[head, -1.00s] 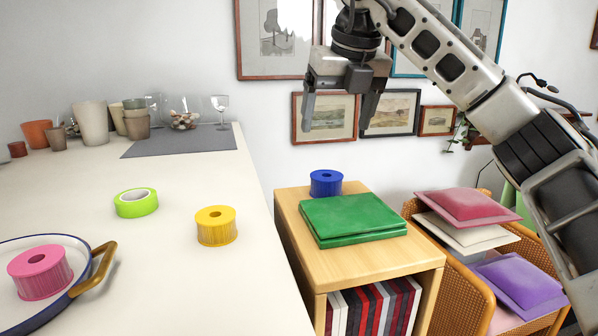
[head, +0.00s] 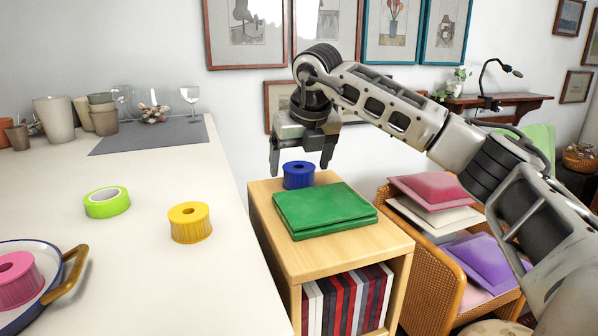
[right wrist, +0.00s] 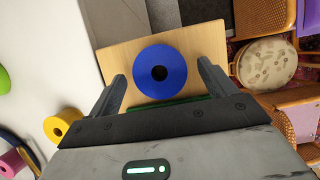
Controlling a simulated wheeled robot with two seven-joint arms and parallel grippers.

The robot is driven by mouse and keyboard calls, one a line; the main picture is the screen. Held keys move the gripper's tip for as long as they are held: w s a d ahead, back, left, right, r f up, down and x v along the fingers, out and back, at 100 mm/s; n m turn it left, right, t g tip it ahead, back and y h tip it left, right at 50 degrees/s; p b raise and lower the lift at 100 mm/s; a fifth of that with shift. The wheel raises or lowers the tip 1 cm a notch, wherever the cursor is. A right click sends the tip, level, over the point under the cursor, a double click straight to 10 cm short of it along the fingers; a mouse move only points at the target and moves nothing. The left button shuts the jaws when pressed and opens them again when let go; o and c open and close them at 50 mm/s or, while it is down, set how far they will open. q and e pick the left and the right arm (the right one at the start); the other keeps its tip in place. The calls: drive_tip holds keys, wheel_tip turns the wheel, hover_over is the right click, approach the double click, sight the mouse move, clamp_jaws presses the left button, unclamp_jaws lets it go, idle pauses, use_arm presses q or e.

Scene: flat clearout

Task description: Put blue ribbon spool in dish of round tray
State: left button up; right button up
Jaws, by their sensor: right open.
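The blue ribbon spool (head: 298,175) stands upright on the wooden shelf unit, behind the green folded cloth. My right gripper (head: 300,170) is open and empty, pointing down above the spool. In the right wrist view the spool (right wrist: 160,72) lies between and just beyond the open fingers, its dark centre hole facing me; I cannot tell the exact height gap. The round tray (head: 62,262), white with a dark blue rim and a brass handle, is at the lower left on the white counter. A pink spool (head: 18,280) stands in it. My left gripper is not in view.
The green cloth (head: 322,210) covers the middle of the wooden shelf top (head: 350,245). A yellow spool (head: 190,223) and a green tape roll (head: 107,202) stand on the counter. Cups and glasses are at the back left. A wicker chair with cushions (head: 478,262) is at right.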

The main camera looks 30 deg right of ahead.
drive_tip(key=shift+x, duration=1)
drive_tip(key=shift+w+f, duration=0.1)
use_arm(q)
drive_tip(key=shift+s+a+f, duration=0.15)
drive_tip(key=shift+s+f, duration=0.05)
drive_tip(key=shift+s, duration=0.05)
use_arm(e)
drive_tip(key=c, duration=1.1)
drive_tip(key=shift+c, duration=0.2)
drive_tip(key=shift+r, duration=0.5)
wheel_tip(320, 180, up, 2)
drive_tip(key=shift+a+r+b, duration=0.1)
drive_tip(key=shift+r+b, duration=0.15)
drive_tip(key=shift+b, duration=0.4)
use_arm(q)
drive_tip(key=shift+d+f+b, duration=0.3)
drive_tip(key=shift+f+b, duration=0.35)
drive_tip(key=shift+b, duration=0.1)
use_arm(e)
drive_tip(key=s+a+r, duration=0.2)
drive_tip(key=s+r, duration=0.2)
drive_tip(key=s, duration=0.2)
drive_tip(key=s+a+r, duration=0.3)
drive_tip(key=s+r, duration=0.2)
drive_tip(key=s, duration=0.1)
drive_tip(key=shift+s+a+r, duration=0.2)
drive_tip(key=shift+s+a, duration=0.15)
drive_tip(key=shift+s, duration=0.05)
